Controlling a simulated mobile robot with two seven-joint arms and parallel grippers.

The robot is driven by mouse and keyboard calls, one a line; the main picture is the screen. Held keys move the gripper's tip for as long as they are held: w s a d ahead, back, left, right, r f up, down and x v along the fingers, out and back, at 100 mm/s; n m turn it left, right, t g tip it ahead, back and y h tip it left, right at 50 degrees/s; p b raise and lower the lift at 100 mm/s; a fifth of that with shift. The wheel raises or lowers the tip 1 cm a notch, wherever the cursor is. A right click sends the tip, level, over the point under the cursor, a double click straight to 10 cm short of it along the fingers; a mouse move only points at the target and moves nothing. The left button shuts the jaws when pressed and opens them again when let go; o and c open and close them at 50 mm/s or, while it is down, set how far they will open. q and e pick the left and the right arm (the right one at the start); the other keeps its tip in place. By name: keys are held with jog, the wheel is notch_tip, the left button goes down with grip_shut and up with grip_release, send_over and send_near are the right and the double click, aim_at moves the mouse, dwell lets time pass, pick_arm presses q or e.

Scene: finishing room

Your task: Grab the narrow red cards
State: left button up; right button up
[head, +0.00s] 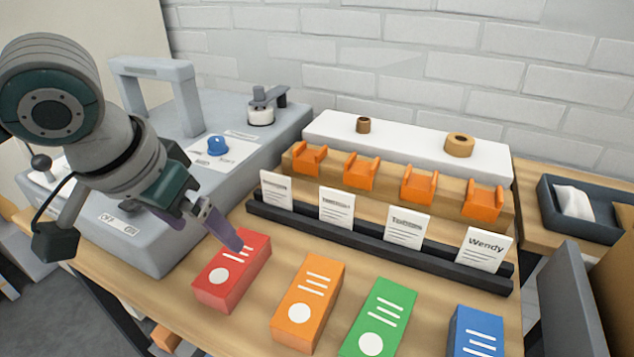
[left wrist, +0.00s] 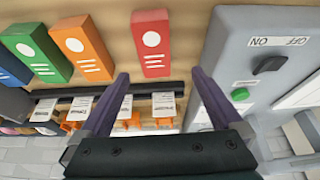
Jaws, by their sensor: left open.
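The narrow red card box (head: 233,272) lies on the wooden table, at the left end of a row of coloured boxes. It has a white dot and white lines on top. In the left wrist view the red box (left wrist: 151,45) shows beyond and between the fingertips. My left gripper (head: 218,233) is open and empty at the far end of the red box, one purple finger overlapping it in the head view. In the left wrist view its two fingers (left wrist: 159,73) are spread wide. I cannot tell whether a finger touches the box. My right gripper is not in view.
Orange (head: 308,303), green (head: 379,318) and blue (head: 476,332) boxes lie to the right. Behind them is a black rail (head: 380,246) with white name cards, then orange holders (head: 361,171) on a wooden step. A grey machine (head: 130,230) stands close on the left.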

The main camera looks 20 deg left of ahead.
aim_at(233, 258)
pick_arm(q)
jog(key=x, duration=0.3)
jog(key=b+x, duration=0.1)
jog(key=shift+s+d+f, duration=0.15)
jog(key=shift+d+f, duration=0.1)
jog(key=shift+d, duration=0.05)
jog(key=b+x, duration=0.1)
jog(key=x, duration=0.3)
jog(key=shift+d+f+b, duration=0.25)
jog(key=shift+f+b, duration=0.1)
jog(key=shift+f, duration=0.25)
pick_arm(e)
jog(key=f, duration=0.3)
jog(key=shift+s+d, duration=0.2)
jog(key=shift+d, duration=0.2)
pick_arm(q)
jog(key=shift+c, duration=0.2)
jog(key=shift+a, duration=0.1)
jog(key=c, duration=1.5)
grip_shut()
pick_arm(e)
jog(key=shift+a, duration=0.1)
pick_arm(q)
jog(key=shift+r, duration=0.15)
